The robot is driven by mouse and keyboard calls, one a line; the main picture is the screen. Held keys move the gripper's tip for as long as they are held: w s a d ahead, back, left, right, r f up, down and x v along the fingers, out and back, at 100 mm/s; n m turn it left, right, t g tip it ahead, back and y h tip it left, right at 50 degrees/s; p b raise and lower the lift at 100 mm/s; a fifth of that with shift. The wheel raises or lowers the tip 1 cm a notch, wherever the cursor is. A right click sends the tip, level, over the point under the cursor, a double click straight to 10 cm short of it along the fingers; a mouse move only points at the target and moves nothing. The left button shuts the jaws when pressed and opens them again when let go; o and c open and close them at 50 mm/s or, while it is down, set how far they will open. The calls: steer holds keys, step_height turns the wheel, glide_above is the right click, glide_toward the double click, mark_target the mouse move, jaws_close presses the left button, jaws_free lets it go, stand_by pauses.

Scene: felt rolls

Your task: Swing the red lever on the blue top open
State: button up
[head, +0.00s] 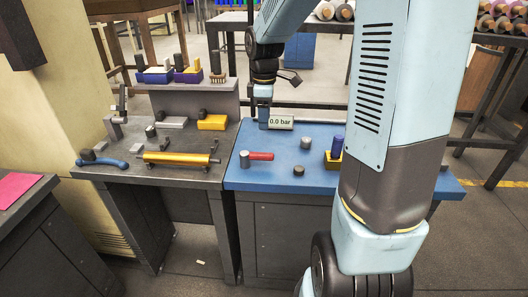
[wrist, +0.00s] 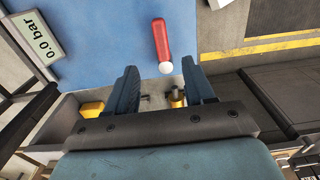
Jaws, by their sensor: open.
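The red lever (head: 261,156) lies flat on the blue top (head: 290,200), pointing right from a grey round piece (head: 245,159) near the left edge. In the wrist view the red lever (wrist: 162,38) shows with a pale round end, over the blue top (wrist: 110,40). My gripper (head: 263,104) is above the back left part of the blue top, apart from the lever. In the wrist view my gripper (wrist: 159,64) has its fingers spread with nothing between them; the lever's pale end appears just beyond the fingertips.
A "0.0 bar" sign (head: 281,122) stands at the back of the blue top, close to my gripper. A grey bench (head: 130,185) with a yellow roll (head: 176,158) adjoins on the left.

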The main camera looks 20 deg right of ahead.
mark_target(264, 153)
step_height(264, 153, down, 13)
steer(key=shift+r, duration=0.1)
stand_by(0.4)
steer(key=shift+c, duration=0.4)
jaws_close()
